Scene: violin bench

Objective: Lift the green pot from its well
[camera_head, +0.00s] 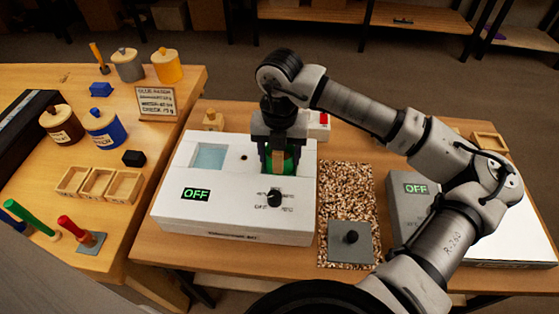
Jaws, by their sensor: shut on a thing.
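The green pot (292,160) shows at the top of the white heater box (250,216), in the well on its right side. My gripper (279,160) points down over the well and is shut on the pot. The fingers and the rim hide much of the pot, so I cannot tell whether it is raised off the well floor. The box has a pale blue square window (209,156) on its left, a display reading OFF (196,195) and a dark knob (274,199).
A cork-like speckled mat (346,190) and a grey plate with a black knob (350,238) lie right of the box. A grey unit (410,192) also reads OFF. The left table holds lidded pots (104,126), wooden trays (97,184) and a sign (156,102).

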